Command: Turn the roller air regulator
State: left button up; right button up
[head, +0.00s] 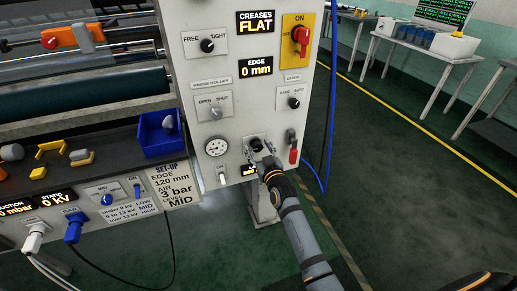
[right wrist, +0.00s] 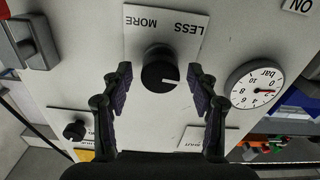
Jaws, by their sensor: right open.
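The roller air regulator is a round black knob (head: 257,145) low on the grey panel. In the right wrist view the knob (right wrist: 158,69) has a white pointer line and sits below a plate marked LESS and MORE, seen upside down. My right gripper (head: 262,157) is in front of it. In the right wrist view the open gripper (right wrist: 160,84) has one finger on each side of the knob, with gaps showing. The round gauge (head: 216,146) is left of the knob; in the right wrist view the gauge (right wrist: 255,86) has its needle near 2 bar. My left gripper is out of view.
A red-handled lever (head: 292,147) is close right of the knob. A set-up card (head: 174,184) reads AIR 3 bar. A blue bin (head: 160,135) stands at left.

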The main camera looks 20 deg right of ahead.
jog(key=c, duration=1.2)
jog(key=shift+m, duration=0.3)
jog(key=shift+r+m+p, duration=0.1)
jog(key=shift+m+p, duration=0.4)
jog(key=shift+m, duration=0.1)
jog(key=m, duration=0.2)
jog(key=shift+m+p, duration=0.3)
jog(key=shift+p, duration=0.1)
jog(key=m+p, duration=0.1)
jog(key=m, duration=0.4)
jog(key=shift+d, duration=0.15)
jog(key=shift+m, duration=0.4)
